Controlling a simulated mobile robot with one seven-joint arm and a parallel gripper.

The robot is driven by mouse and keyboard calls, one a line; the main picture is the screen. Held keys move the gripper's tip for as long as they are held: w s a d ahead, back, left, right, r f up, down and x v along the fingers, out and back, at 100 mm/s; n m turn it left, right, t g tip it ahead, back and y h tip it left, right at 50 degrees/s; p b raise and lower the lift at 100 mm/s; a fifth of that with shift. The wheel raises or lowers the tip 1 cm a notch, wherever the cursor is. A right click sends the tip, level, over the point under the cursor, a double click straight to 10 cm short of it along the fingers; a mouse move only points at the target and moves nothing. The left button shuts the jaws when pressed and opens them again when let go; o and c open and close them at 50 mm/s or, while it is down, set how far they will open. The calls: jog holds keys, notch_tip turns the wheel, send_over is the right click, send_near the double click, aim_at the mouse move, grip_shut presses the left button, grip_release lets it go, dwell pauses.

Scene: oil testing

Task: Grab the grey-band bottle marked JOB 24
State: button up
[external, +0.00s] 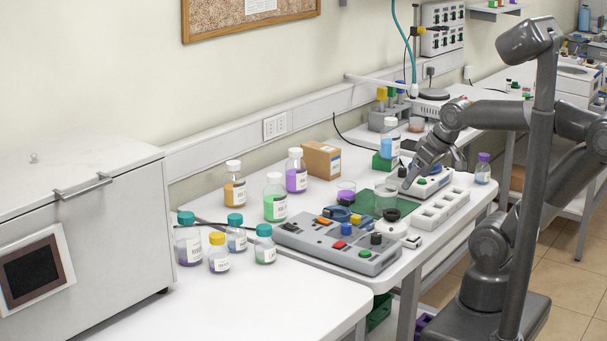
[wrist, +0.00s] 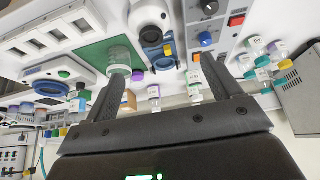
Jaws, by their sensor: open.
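Several small bottles with white labels stand on the bench, but I cannot read JOB 24 or make out a grey band on any. In the external view a group at the left front has a teal-capped purple bottle (external: 188,244), a yellow-capped bottle (external: 218,254), a small teal-capped bottle (external: 236,236) and a teal-capped green bottle (external: 265,248). Behind stand white-capped orange (external: 235,188), green (external: 275,202) and purple (external: 296,174) bottles. My gripper (external: 418,176) is open and empty at the right, above the white instrument; its fingers show in the wrist view (wrist: 163,68).
A grey control panel (external: 335,243) with knobs lies between the left bottles and my gripper. A glass beaker (external: 386,198) is on the green mat (external: 366,205). A purple-capped bottle (external: 483,170) stands at the right edge. A cardboard box (external: 321,160) is at the back.

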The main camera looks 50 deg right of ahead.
jog(key=shift+o, duration=0.4)
jog(key=w+a+r+n, duration=0.1)
jog(key=w+r, duration=0.3)
jog(key=w, duration=0.7)
jog(key=n+g+y, duration=0.1)
jog(key=n, duration=0.1)
send_near(272, 185)
jog(key=w+d, duration=0.2)
jog(key=x, duration=0.7)
jog(key=s+x, duration=0.1)
jog(key=x, duration=0.2)
jog(key=shift+w+a+f, duration=0.1)
jog(key=shift+a+f, duration=0.15)
jog(key=shift+f, duration=0.25)
jog(key=shift+c, duration=0.2)
jog(key=c, duration=1.7)
jog(key=shift+r, duration=0.1)
